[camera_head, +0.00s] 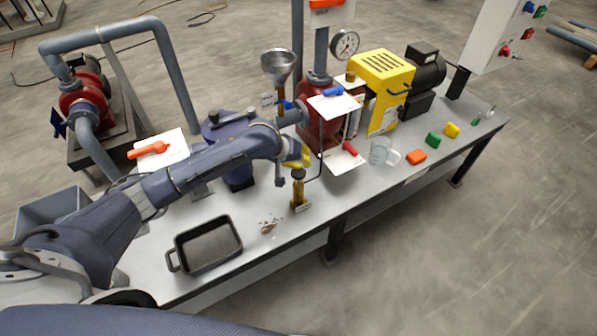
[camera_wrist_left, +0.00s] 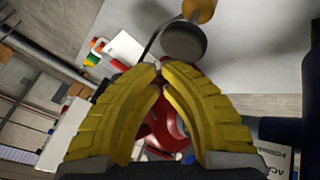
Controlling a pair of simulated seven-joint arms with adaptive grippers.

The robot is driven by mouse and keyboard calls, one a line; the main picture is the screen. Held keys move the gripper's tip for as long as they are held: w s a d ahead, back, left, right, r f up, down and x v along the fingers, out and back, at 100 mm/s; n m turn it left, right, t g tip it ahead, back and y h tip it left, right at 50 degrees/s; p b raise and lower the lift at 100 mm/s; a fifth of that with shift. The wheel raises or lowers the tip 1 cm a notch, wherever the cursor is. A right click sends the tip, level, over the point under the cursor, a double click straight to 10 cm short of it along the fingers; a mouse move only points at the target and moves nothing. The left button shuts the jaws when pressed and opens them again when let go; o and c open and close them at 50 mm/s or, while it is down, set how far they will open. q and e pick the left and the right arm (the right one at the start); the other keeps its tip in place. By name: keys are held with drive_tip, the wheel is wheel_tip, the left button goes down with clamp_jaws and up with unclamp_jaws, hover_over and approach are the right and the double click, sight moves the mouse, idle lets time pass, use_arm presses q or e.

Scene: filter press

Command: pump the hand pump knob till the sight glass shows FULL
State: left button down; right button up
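The hand pump (camera_head: 299,192) is a small brass cylinder standing upright on the table, with a dark round knob (camera_head: 298,174) on top. In the left wrist view the knob (camera_wrist_left: 184,41) is a dark disc just beyond the fingertips, with brass (camera_wrist_left: 200,10) behind it. My left gripper (camera_head: 303,158) is above and close to the knob. Its yellow fingers (camera_wrist_left: 160,66) meet at the tips with nothing seen between them; I cannot tell whether they touch the knob. I cannot make out the sight glass or its level. My right gripper is not in view.
The red press vessel (camera_head: 316,112), metal funnel (camera_head: 278,66) and yellow machine (camera_head: 383,80) stand behind. A clear jug (camera_head: 380,152) and coloured blocks (camera_head: 416,156) are to the right.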

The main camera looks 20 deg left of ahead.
sight(301, 170)
use_arm(q)
drive_tip(key=shift+f, duration=2.45)
idle(2.9)
idle(0.3)
drive_tip(key=shift+r, duration=2.45)
drive_tip(key=shift+r, duration=0.1)
drive_tip(key=shift+r, duration=2.4)
